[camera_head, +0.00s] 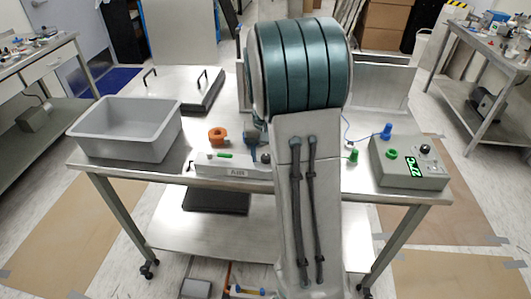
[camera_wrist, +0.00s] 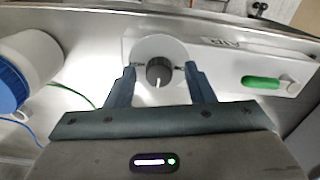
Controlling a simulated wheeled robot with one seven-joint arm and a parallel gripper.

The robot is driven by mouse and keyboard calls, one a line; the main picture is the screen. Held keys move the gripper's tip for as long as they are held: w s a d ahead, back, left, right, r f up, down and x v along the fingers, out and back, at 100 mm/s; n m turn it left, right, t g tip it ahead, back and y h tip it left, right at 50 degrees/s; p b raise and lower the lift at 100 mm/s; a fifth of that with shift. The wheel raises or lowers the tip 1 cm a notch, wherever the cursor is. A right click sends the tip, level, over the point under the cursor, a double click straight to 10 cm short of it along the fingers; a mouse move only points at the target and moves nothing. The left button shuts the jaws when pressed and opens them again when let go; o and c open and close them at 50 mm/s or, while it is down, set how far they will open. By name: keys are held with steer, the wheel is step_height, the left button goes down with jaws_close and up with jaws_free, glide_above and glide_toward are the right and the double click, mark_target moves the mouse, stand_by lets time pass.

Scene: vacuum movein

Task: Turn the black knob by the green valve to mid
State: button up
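The black knob (camera_wrist: 159,71) sits on a round white base on the white panel (camera_wrist: 222,70), seen in the wrist view. Its white pointer line points down in that picture. The green valve handle (camera_wrist: 262,82) lies to the right of the knob; in the head view it is the green bar (camera_head: 225,155) on the panel marked AIR. My gripper (camera_wrist: 160,69) is open, with one finger on each side of the knob and a visible gap on both sides. In the head view my arm hides much of the knob area.
The panel stands on a metal table (camera_head: 345,180). A grey bin (camera_head: 125,130) is at left, an orange part (camera_head: 217,135) behind the panel. A grey box with a green display (camera_head: 411,167) stands at right. A blue-and-white cylinder (camera_wrist: 30,60) is beside my gripper.

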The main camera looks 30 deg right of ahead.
step_height(320, 180, up, 14)
stand_by(0.6)
steer(key=shift+f, duration=0.1)
steer(key=s+a+f+n+t, duration=0.1)
steer(key=s+a+f+n, duration=0.1)
steer(key=s+a, duration=0.5)
steer(key=s+a+f+n+t, duration=0.1)
steer(key=s+a, duration=0.5)
steer(key=s, duration=0.6)
step_height(320, 180, down, 3)
steer(key=shift+a+r+n+t, duration=0.15)
steer(key=shift+a+n+t, duration=0.25)
steer(key=shift+n, duration=0.3)
